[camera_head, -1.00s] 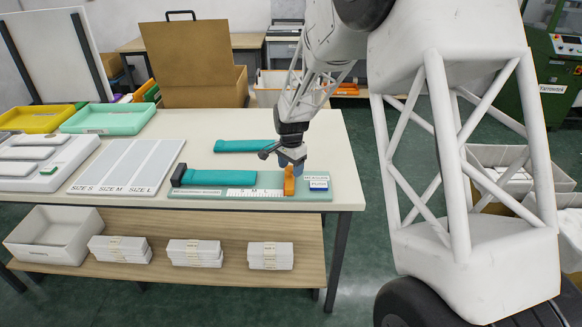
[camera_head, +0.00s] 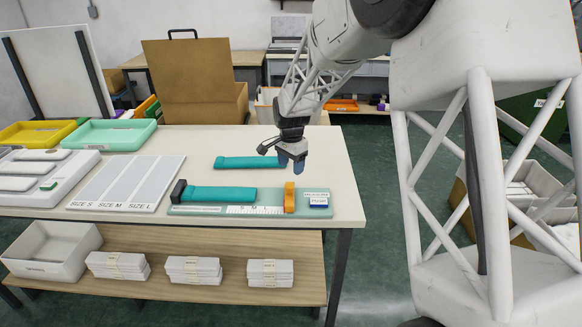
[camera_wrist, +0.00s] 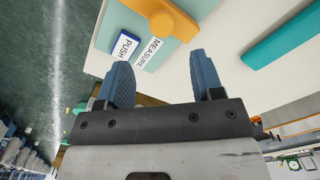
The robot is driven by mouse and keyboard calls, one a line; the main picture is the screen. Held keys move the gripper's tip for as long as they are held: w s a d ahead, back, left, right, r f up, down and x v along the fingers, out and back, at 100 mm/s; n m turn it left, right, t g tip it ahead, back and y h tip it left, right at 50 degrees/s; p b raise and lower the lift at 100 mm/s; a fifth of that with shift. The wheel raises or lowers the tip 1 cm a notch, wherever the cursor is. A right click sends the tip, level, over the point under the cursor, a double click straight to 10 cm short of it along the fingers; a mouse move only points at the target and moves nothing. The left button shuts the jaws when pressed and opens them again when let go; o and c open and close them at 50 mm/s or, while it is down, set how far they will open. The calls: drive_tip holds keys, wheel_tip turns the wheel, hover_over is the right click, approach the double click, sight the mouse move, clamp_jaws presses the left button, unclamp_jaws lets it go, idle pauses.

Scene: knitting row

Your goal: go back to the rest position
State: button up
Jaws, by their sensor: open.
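My gripper (camera_head: 292,162) is open and empty, held above the table behind the measuring board (camera_head: 330,200). In the wrist view its two blue fingers (camera_wrist: 165,82) stand apart with nothing between them. The orange slider (camera_head: 289,198) stands upright on the board, apart from the fingers; it also shows in the wrist view (camera_wrist: 166,22). A teal knitted piece (camera_head: 222,194) lies on the board against a dark block at its left end. A second teal piece (camera_head: 240,162) lies on the table behind, just left of my gripper.
Left on the table (camera_head: 345,205) are a size-marked board (camera_head: 128,182), a white tray, a green tray (camera_head: 108,135) and a yellow tray (camera_head: 35,134). A cardboard box (camera_head: 195,80) stands behind. The lower shelf holds a bin (camera_head: 50,250) and white stacks. The table's right end is clear.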

drive_tip(key=s+d+r+n, duration=0.1)
drive_tip(key=s+d+r, duration=0.35)
drive_tip(key=s, duration=0.25)
drive_tip(key=s+d+r+n+t, duration=0.1)
drive_tip(key=s+d+r+n, duration=0.1)
drive_tip(key=s+d+r, duration=0.4)
drive_tip(key=s+d+r+n, duration=0.1)
drive_tip(key=s+d+r, duration=0.15)
drive_tip(key=s, duration=0.55)
drive_tip(key=s+d+n, duration=0.2)
drive_tip(key=s+d, duration=0.1)
drive_tip(key=s, duration=1)
drive_tip(key=s+d+n+t, duration=0.1)
drive_tip(key=s+d, duration=0.3)
drive_tip(key=s, duration=0.9)
drive_tip(key=shift+r+n+t, duration=0.15)
drive_tip(key=shift+n+t, duration=0.15)
drive_tip(key=shift+n, duration=0.6)
